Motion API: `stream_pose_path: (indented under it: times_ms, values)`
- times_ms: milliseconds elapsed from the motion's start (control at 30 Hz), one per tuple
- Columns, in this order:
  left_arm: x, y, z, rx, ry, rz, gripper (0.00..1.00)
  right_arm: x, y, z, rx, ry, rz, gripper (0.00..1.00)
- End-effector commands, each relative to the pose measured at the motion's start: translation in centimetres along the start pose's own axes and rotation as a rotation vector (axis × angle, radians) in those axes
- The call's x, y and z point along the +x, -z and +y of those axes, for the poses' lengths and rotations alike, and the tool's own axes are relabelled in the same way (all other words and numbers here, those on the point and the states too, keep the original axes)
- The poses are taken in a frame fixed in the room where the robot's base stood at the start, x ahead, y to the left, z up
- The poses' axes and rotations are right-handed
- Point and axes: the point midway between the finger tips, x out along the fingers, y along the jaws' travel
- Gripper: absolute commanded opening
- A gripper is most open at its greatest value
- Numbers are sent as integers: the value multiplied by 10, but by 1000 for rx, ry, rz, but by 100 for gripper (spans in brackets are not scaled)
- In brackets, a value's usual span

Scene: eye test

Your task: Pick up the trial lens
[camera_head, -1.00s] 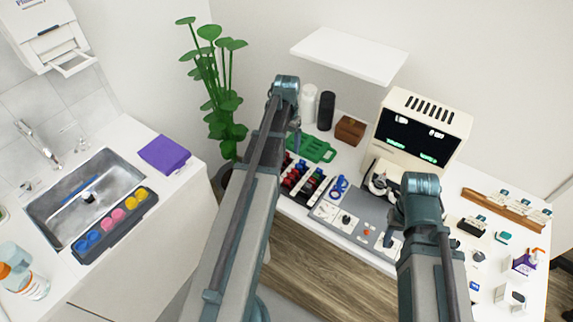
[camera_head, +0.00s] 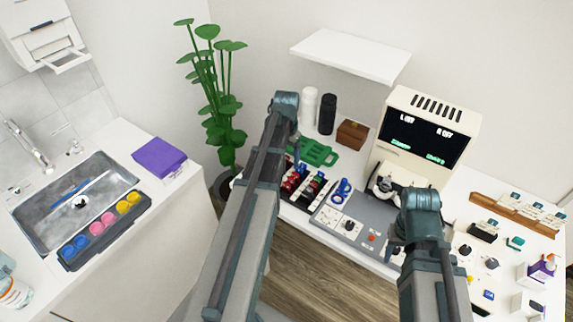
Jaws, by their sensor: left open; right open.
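A dark rack (camera_head: 309,194) on the white desk holds several small red and dark pieces, which look like trial lenses (camera_head: 291,182); it is partly hidden behind my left arm. Blue ring-shaped pieces (camera_head: 342,189) lie just right of it on a grey panel; I cannot tell whether they are lenses. My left gripper (camera_head: 295,142) is open, mostly hidden behind its arm, over the desk's left part near a green tray (camera_head: 318,153). My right gripper (camera_head: 397,248) is open, largely hidden behind its arm, by the grey panel's right end. Neither visibly holds anything.
A cream device with a dark screen (camera_head: 422,136) stands at the desk's back. A brown box (camera_head: 352,132), a white bottle (camera_head: 308,106) and a black bottle (camera_head: 327,113) stand left of it. Small items and a wooden rack (camera_head: 513,216) fill the right. A sink (camera_head: 75,205) is at left.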

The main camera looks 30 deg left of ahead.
Motion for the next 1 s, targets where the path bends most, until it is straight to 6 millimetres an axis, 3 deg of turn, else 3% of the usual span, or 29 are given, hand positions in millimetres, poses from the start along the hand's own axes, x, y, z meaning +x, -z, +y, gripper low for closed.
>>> stream_pose_path:
  times_ms: [67,500,1000]
  values:
    - [-1,0,0,0,0,0,81,-1,0,0,0,0,0,50]
    - [-1,0,0,0,0,0,2,-1,0,0,0,0,0,50]
    - [-12,0,0,0,0,0,0,-12,-1,1,0,0,0,50]
